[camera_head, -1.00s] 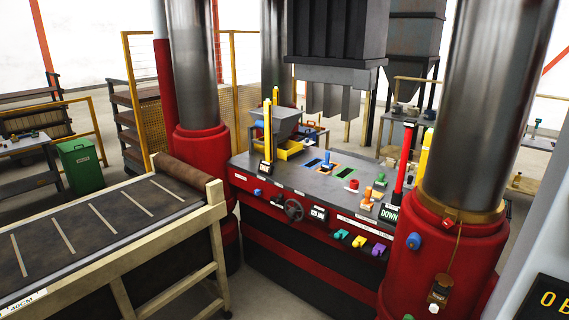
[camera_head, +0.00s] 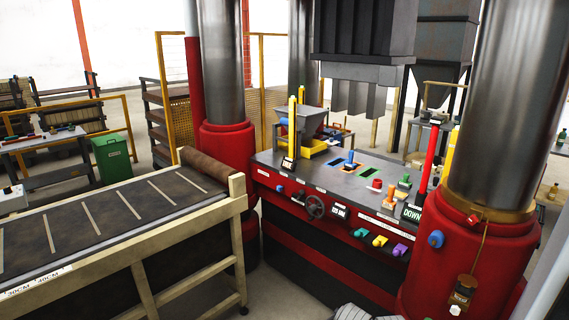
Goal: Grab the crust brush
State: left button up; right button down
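I cannot make out a crust brush for certain. Small items, one of them red, lie on a grey table (camera_head: 40,148) at the far left, too small to identify. Neither of my grippers shows. A grey ribbed part at the bottom edge, right of centre, is cut off and I cannot tell what it is.
The red press bench (camera_head: 335,215) with levers, a wheel and coloured handles fills the centre right, between thick columns. A slatted conveyor table (camera_head: 120,222) stands front left. A green bin (camera_head: 112,157) is behind it. Open floor shows between the bin and the shelves.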

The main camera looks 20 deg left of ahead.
aim_at(350, 165)
jog(key=u, duration=0.25)
jog(key=z, duration=0.5)
jog(key=i+j+z, duration=0.5)
jog(key=j+z, duration=0.25)
jog(key=i+j, duration=0.15)
jog(key=j, duration=0.25)
jog(key=i+j+z, duration=0.1)
jog(key=j, duration=0.35)
jog(key=i+j, duration=0.2)
jog(key=j, duration=0.2)
jog(key=i+j+z, duration=0.1)
jog(key=j, duration=0.35)
jog(key=i+j, duration=0.2)
jog(key=j, duration=0.25)
